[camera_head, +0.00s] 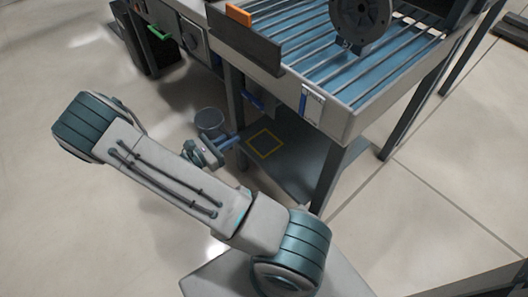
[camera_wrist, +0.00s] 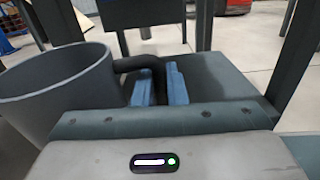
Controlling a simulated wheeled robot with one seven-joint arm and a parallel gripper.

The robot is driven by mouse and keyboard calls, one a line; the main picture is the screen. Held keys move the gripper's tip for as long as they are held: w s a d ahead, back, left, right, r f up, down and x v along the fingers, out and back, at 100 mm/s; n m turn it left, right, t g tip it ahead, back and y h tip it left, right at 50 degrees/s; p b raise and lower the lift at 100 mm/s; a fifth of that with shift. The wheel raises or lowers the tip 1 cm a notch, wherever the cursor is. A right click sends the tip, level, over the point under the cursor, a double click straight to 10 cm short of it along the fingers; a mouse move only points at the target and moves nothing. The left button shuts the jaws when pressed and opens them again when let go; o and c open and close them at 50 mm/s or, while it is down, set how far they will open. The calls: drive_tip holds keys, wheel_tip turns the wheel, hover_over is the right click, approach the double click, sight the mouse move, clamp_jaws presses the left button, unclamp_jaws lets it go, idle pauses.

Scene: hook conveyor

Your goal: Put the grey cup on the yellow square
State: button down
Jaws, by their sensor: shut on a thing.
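The grey cup (camera_head: 209,121) is left of the lower shelf in the head view, with its open top facing up. It fills the left of the wrist view (camera_wrist: 60,90), large and close, roughly upright. My gripper (camera_head: 228,141) has blue fingers, shut on the cup's dark handle; the wrist view shows the handle between the fingers (camera_wrist: 160,84). The yellow square (camera_head: 265,144) is a thin outline on the dark lower shelf, right of the cup and the gripper. Its surface looks bare. It does not show in the wrist view.
The dark lower shelf (camera_head: 291,177) lies beneath a roller conveyor (camera_head: 345,70). A table leg (camera_head: 328,178) stands at the shelf's front right, and another leg (camera_head: 233,92) rises near the cup. An orange block (camera_head: 238,14) is at the conveyor's upper left. Open floor lies left.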

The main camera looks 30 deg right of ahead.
wheel_tip(320, 180, down, 6)
drive_tip(key=s+m+g+b, duration=0.2)
drive_tip(key=s, duration=0.1)
drive_tip(key=shift+g, duration=0.4)
drive_tip(key=d+f+b, duration=0.1)
drive_tip(key=d+b, duration=0.1)
drive_tip(key=d, duration=0.3)
drive_tip(key=d+f+b, duration=0.1)
drive_tip(key=d+b, duration=0.2)
drive_tip(key=d, duration=0.3)
drive_tip(key=s+d+f+b, duration=0.1)
drive_tip(key=d+b, duration=0.1)
drive_tip(key=d, duration=0.4)
drive_tip(key=shift+d+f+b, duration=0.1)
drive_tip(key=shift+f+b, duration=0.2)
drive_tip(key=shift+b, duration=0.1)
drive_tip(key=shift+r, duration=0.1)
drive_tip(key=shift+f, duration=0.25)
drive_tip(key=c, duration=1.5)
unclamp_jaws()
drive_tip(key=shift+o, duration=0.2)
